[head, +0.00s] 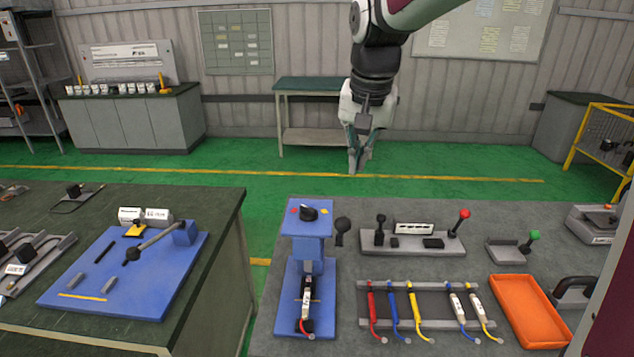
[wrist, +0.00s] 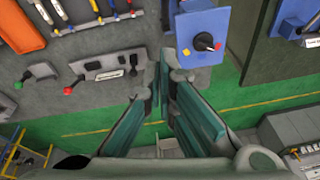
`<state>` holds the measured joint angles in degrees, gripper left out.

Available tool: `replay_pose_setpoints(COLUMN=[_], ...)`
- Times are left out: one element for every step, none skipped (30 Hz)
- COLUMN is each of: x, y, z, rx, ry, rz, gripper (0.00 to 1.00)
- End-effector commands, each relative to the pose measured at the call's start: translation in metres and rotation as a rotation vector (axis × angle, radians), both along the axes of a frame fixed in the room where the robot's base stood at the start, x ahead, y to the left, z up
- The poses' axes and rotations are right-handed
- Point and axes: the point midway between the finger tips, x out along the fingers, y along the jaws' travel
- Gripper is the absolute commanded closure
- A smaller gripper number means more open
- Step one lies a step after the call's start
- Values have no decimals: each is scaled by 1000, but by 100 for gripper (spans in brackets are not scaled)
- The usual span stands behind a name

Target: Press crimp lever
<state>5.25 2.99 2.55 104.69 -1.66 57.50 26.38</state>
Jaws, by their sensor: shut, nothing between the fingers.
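Several levers show, and no label tells which is the crimp lever. A red-knobbed lever (head: 464,215) rises at the right end of a grey fixture (head: 412,240) on the right bench; it also shows in the wrist view (wrist: 69,91). A green-knobbed lever (head: 534,236) stands on a smaller grey fixture to its right. A blue stand (head: 306,224) has a black rotary knob on top and a black round handle (head: 341,227) beside it. My gripper (head: 357,166) is shut and empty, hanging in the air beyond the bench's far edge, apart from everything.
A rack (head: 390,287) with red, blue, yellow and white elements lies in front of the grey fixture. An orange tray (head: 531,310) is to its right. The left bench holds a blue plate (head: 88,272) with a long lever (head: 155,243). A gap separates the benches.

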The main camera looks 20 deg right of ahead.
Motion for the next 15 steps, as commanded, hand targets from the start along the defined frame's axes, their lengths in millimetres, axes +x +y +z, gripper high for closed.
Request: replay_pose_setpoints(x=[1,3,5,6,7,9,11,12,11,5,1,-4,-6,-8,-11], y=[0,-1,-1,-1,-1,-1,-2,-2,0,3,5,8,9,11,12], z=[-11,-17,-24,-30,-36,-43,-49,-54,-58,-59,-60,-63,-64,-66,-68], rx=[0,1,1,1,1,1,1,2,1,2,1,1,1,1,0], ry=[7,5,5,5,5,6,5,5,4,4,1,3,0,0,1], rz=[0,0,0,0,0,0,0,-1,1,1,2,2,2,1,1], gripper=[100,100,100,100,100,100,100,100,100,100,100,100,100,100,100])
